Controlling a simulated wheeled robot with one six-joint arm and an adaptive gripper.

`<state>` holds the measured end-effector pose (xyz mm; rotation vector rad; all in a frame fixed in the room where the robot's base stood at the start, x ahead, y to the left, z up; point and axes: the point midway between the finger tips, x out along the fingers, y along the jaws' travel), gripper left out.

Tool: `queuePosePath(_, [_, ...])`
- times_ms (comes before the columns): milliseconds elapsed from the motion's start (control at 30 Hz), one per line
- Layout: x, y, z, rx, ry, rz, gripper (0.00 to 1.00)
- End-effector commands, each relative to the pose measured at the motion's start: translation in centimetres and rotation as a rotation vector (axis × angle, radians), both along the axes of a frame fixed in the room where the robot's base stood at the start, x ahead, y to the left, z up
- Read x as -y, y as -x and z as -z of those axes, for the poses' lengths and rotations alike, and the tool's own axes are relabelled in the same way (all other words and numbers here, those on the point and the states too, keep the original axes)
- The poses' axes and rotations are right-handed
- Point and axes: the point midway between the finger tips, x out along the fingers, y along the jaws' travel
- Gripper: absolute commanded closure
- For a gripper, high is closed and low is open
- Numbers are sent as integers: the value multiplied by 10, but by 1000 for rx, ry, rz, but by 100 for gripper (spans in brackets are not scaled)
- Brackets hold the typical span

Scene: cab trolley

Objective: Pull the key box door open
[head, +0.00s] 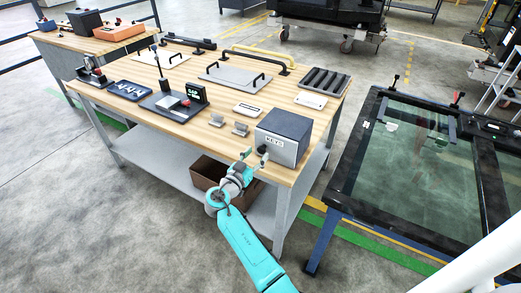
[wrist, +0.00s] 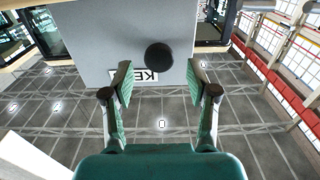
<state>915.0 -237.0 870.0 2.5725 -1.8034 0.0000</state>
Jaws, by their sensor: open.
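The key box (head: 286,126) is a dark grey box on the front right corner of the wooden workbench. Its light door (head: 276,147), labelled KEYS, faces my arm and looks shut. In the wrist view the door (wrist: 95,40) appears upside down, with a round black knob (wrist: 159,57) and part of the label (wrist: 140,77) showing. My gripper (head: 255,153) is in front of the door's left part. In the wrist view my gripper (wrist: 158,70) is open and empty, its fingers on either side of the knob in the picture. I cannot tell whether the fingertips reach it.
The workbench (head: 215,130) holds small grey brackets (head: 240,128), a white plate (head: 311,100), a dark ribbed tray (head: 325,82) and a plate with handles (head: 230,76). A cardboard box (head: 208,172) sits on the lower shelf. A glass-topped frame (head: 415,150) stands to the right.

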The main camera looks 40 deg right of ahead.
Motion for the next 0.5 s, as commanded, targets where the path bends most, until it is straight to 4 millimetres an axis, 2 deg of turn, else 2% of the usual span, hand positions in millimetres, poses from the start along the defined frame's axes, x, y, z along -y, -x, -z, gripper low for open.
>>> queuePosePath(33, [9, -2, 0, 0, 0, 4, 42])
queuePosePath(200, [27, -9, 0, -1, 0, 2, 42])
queuePosePath(500, [36, -13, 0, 0, 0, 0, 42])
